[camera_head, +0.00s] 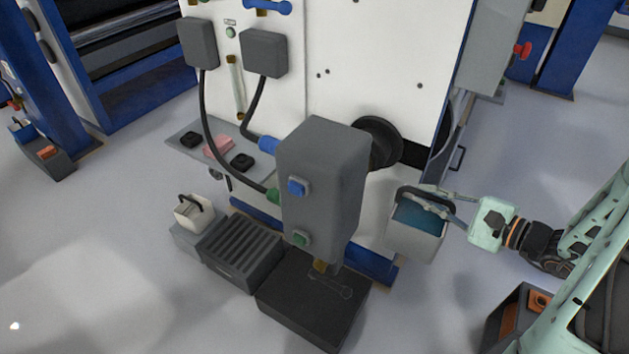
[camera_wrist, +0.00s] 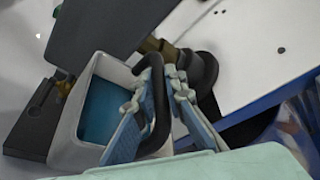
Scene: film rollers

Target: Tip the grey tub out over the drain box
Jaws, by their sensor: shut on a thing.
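The grey tub (camera_head: 412,242) hangs upright or nearly so at the right of the machine, with blue liquid (camera_head: 420,217) inside. It also shows in the wrist view (camera_wrist: 72,142), its open top and blue liquid facing the camera. My gripper (camera_head: 438,194) is shut on the tub's black handle (camera_wrist: 160,120), its fingers on either side of it in the wrist view (camera_wrist: 160,78). The drain box appears to be the dark ribbed box (camera_head: 240,250) on the floor, left of the tub and apart from it.
A tall grey housing (camera_head: 322,190) stands between the tub and the ribbed box. A low black box (camera_head: 313,300) lies below it. A black round roller end (camera_head: 378,143) juts out above the tub. A white canister (camera_head: 194,212) sits left of the ribbed box. Floor at right is partly clear.

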